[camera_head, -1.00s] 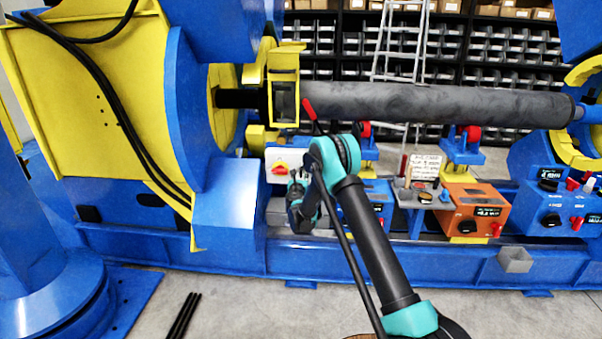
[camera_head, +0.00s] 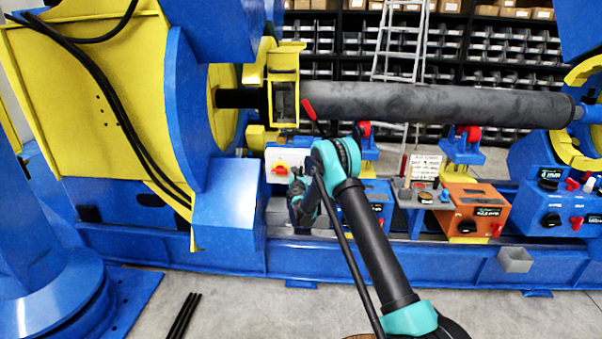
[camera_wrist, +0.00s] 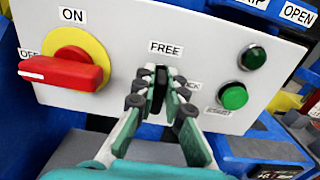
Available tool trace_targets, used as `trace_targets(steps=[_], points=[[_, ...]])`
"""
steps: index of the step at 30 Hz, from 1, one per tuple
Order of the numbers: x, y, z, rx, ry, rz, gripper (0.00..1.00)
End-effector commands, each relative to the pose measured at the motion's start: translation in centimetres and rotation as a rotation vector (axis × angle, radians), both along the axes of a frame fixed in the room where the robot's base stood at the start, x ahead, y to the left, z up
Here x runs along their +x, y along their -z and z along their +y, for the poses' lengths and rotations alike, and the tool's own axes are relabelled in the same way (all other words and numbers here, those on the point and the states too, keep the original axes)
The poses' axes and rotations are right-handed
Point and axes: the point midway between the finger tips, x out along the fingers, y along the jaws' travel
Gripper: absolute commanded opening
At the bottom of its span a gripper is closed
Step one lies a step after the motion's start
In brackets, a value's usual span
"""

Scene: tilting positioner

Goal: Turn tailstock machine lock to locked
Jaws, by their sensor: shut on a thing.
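A white control panel (camera_wrist: 110,30) fills the wrist view. In its middle is a black lock knob (camera_wrist: 157,95), nearly upright, below the label "FREE" (camera_wrist: 165,48). A second label, ending in "CK" (camera_wrist: 193,85), is partly hidden to the right of the knob. My gripper (camera_wrist: 160,85) is shut on the knob, one finger on each side. In the head view the panel (camera_head: 282,155) sits left of my arm, with my gripper (camera_head: 296,178) at its right part. The knob is hidden there.
A red rotary switch on a yellow disc (camera_wrist: 65,70) is left of the knob, beside "ON" and "OFF" labels. Two green round parts (camera_wrist: 233,97) are at the right. A long dark roller (camera_head: 430,103) lies above the panel. Orange and blue boxes stand to the right.

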Motion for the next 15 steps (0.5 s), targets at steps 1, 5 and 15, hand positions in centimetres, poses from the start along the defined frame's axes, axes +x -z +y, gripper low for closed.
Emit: trace_targets(steps=[1, 5, 15], points=[[-0.01, 0.0, -0.01, 0.0, 0.0, 0.0, 0.0], [-0.02, 0.01, -0.03, 0.01, 0.0, 0.0, 0.0], [-0.03, 0.02, -0.21, 0.16, 0.0, -0.005, 0.0]])
